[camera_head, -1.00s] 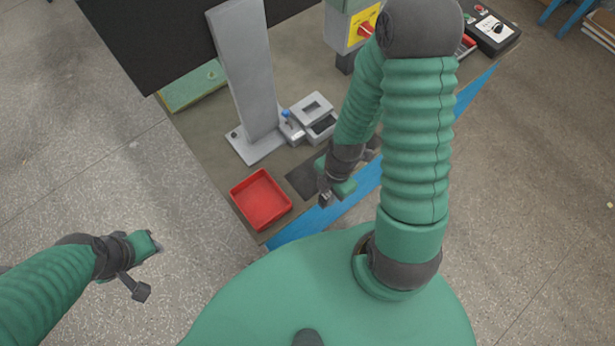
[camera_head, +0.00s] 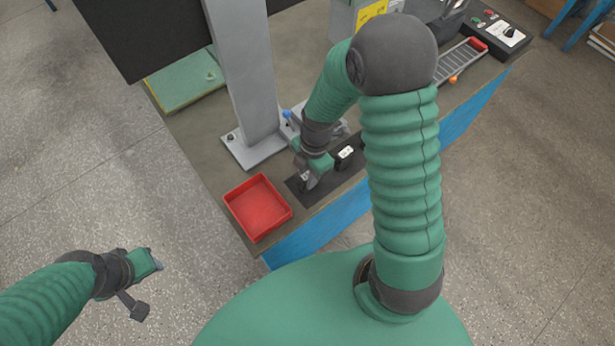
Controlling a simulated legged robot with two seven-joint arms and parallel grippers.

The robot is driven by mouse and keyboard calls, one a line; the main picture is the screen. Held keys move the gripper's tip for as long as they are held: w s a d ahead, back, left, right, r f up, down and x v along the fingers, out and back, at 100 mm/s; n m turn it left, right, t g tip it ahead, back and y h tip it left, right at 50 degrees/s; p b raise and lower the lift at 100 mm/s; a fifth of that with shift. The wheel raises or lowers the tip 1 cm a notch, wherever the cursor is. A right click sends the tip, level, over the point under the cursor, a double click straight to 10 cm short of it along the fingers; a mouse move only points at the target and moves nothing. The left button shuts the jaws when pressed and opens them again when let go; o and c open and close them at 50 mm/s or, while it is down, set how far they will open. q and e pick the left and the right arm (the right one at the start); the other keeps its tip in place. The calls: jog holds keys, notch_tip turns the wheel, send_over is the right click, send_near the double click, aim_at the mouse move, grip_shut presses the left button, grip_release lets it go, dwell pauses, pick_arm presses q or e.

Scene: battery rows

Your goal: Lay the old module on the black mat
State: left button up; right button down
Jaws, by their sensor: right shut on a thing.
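The black mat (camera_head: 325,183) is a dark flat patch on the front edge of the bench, just right of the red tray. My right gripper (camera_head: 306,182) points down over the left part of the mat, low and close to it. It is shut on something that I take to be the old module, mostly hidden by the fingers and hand. I cannot tell whether the held thing touches the mat. My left gripper (camera_head: 155,258) hangs over the floor at the lower left, away from the bench; its jaws are too small to read.
The red tray (camera_head: 258,207) sits left of the mat. A grey post (camera_head: 242,75) on a base stands behind it, with a grey fixture (camera_head: 335,120) partly hidden by my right arm. A green board (camera_head: 186,84) and a control box (camera_head: 500,33) lie farther off.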

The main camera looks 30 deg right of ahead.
jog(key=shift+f, duration=0.15)
jog(key=c, duration=1.2)
grip_release()
jog(key=shift+d+r, duration=0.1)
jog(key=shift+r, duration=0.45)
notch_tip(320, 180, up, 11)
jog(key=d+p, duration=0.1)
jog(key=p, duration=0.1)
jog(key=s+a+m+t+h, duration=0.1)
jog(key=s+a+m, duration=0.3)
jog(key=m, duration=1.4)
jog(key=shift+s+a+m+t, duration=0.2)
jog(key=shift+a+m+t, duration=0.2)
jog(key=shift+a+t, duration=0.4)
jog(key=shift+d+f, duration=0.1)
jog(key=shift+d, duration=0.05)
